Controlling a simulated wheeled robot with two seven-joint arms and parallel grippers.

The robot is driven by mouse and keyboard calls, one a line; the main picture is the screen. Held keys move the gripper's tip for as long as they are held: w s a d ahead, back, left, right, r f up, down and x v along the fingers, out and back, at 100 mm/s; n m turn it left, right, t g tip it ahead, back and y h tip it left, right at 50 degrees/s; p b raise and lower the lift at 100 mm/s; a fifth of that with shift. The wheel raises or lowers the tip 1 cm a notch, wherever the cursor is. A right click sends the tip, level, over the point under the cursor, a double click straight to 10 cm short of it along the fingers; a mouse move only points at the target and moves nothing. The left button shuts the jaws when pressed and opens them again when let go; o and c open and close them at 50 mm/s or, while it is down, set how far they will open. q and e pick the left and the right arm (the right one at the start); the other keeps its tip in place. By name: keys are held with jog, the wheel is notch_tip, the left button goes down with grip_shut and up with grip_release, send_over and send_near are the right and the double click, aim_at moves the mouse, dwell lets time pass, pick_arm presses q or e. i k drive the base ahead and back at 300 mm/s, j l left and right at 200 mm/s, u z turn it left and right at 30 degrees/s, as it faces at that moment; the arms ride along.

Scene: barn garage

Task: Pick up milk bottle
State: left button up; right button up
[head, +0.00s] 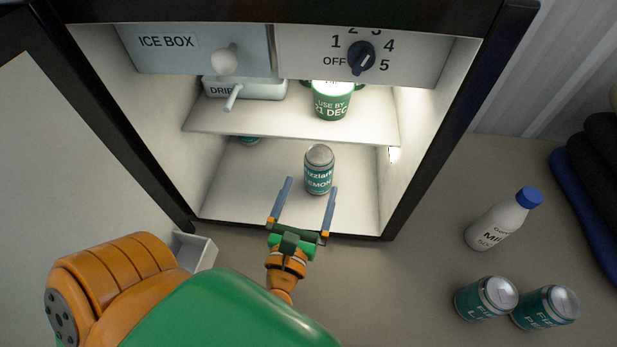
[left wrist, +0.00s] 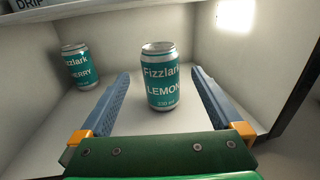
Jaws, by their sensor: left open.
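The milk bottle (head: 502,218) is white with a blue cap. It stands on the surface outside the fridge, at the right in the head view. My left gripper (head: 308,187) is open at the fridge's lower opening, well to the left of the bottle. A teal and silver Fizzlark lemon can (head: 319,170) stands on the fridge floor just ahead of its fingers. In the left wrist view, the lemon can (left wrist: 161,78) stands ahead of and between the open fingers (left wrist: 160,84), apart from both. The right gripper does not show.
The fridge shelf (head: 300,125) holds a drip tray (head: 250,88) and a green tub (head: 332,103). A cherry can (left wrist: 80,67) stands at the back left inside. Two teal cans (head: 486,298) (head: 546,307) stand near the bottle. Dark and blue rolled items (head: 585,200) lie at far right.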

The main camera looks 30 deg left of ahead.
aim_at(504, 218)
jog(key=k+l, duration=0.2)
jog(key=k, duration=0.3)
jog(key=k+l, duration=0.25)
jog(key=k, duration=0.2)
